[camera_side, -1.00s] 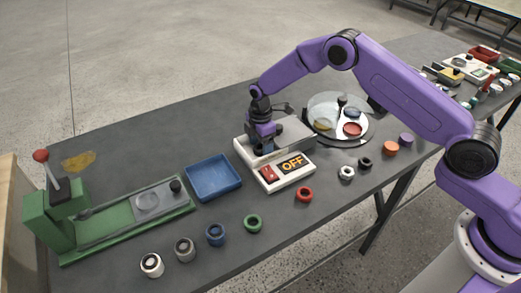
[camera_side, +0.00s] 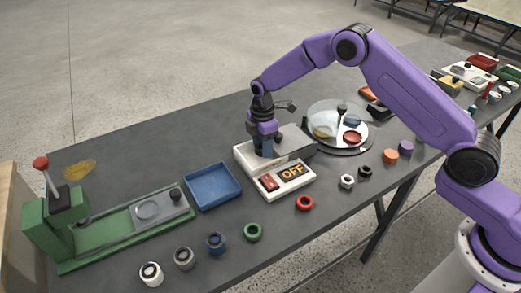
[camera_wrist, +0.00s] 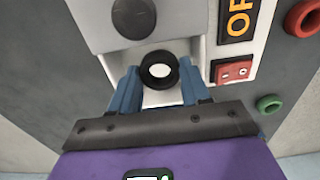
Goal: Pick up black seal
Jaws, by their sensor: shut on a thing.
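My gripper (camera_side: 267,152) points down over the white machine (camera_side: 288,184) with the OFF display (camera_side: 292,171). In the wrist view its blue fingers (camera_wrist: 160,88) are shut on a black ring that looks like the black seal (camera_wrist: 145,72), with a pale centre showing through. The seal sits between the fingertips, over the machine's white opening (camera_wrist: 158,98). In the side view the fingers and machine hide it. Another black ring (camera_side: 364,172) lies on the table to the right of the machine.
A grey block (camera_wrist: 110,18) of the machine stands close to the fingers. A blue tray (camera_side: 212,187) and green press (camera_side: 70,228) are left. A round glass-topped dish (camera_side: 345,130) is behind right. Several loose rings line the table's front, including red (camera_side: 305,203) and green (camera_side: 253,232).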

